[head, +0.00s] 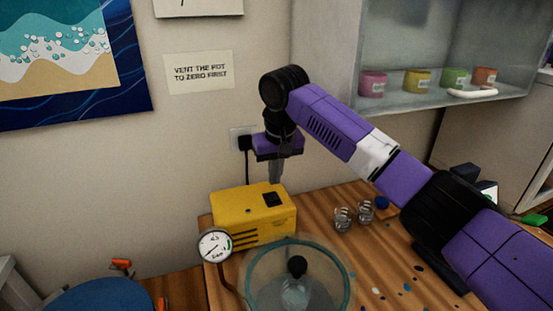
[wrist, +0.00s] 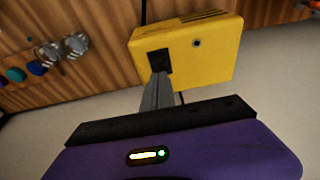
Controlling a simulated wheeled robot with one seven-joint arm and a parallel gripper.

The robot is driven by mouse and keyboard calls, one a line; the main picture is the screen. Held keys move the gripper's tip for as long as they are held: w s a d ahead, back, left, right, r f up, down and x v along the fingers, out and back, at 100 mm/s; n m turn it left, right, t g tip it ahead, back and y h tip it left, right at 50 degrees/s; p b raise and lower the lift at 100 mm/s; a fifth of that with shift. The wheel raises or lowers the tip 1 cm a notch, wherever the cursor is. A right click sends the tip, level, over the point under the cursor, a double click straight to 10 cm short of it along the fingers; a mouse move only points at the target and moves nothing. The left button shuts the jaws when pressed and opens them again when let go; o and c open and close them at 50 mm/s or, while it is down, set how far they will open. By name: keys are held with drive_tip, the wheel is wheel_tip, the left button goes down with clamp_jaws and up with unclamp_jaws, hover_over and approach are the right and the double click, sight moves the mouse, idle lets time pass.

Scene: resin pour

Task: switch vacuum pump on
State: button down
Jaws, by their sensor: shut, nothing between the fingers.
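The vacuum pump (head: 240,212) is a yellow box on the wooden table, against the wall. Its dark switch (head: 272,199) is on the top face, and the switch also shows in the wrist view (wrist: 159,61). My gripper (head: 275,180) points down just above the pump near the switch. In the wrist view my gripper (wrist: 160,78) is shut and empty, its fingertips overlapping the lower edge of the switch. I cannot tell whether they touch it. The switch's position is too small to read.
A clear round pot (head: 345,293) stands in front of the pump, with a pressure gauge (head: 215,245) at its left. Small glass cups (head: 343,219) and a blue cap (head: 382,203) are to the right.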

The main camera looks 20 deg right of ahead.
sight(274, 200)
drive_tip(key=shift+s+f+p, duration=0.1)
drive_tip(key=shift+f+p, duration=0.3)
drive_tip(key=shift+f, duration=2.2)
drive_tip(key=shift+a+f, duration=0.1)
drive_tip(key=shift+s+a+f+p, duration=0.1)
drive_tip(key=shift+s+f+p, duration=0.05)
drive_tip(key=shift+p, duration=0.15)
drive_tip(key=shift+t, duration=0.3)
drive_tip(key=shift+w+r+p, duration=0.3)
drive_tip(key=shift+w+r, duration=0.1)
drive_tip(key=shift+w, duration=0.4)
drive_tip(key=shift+r, duration=0.1)
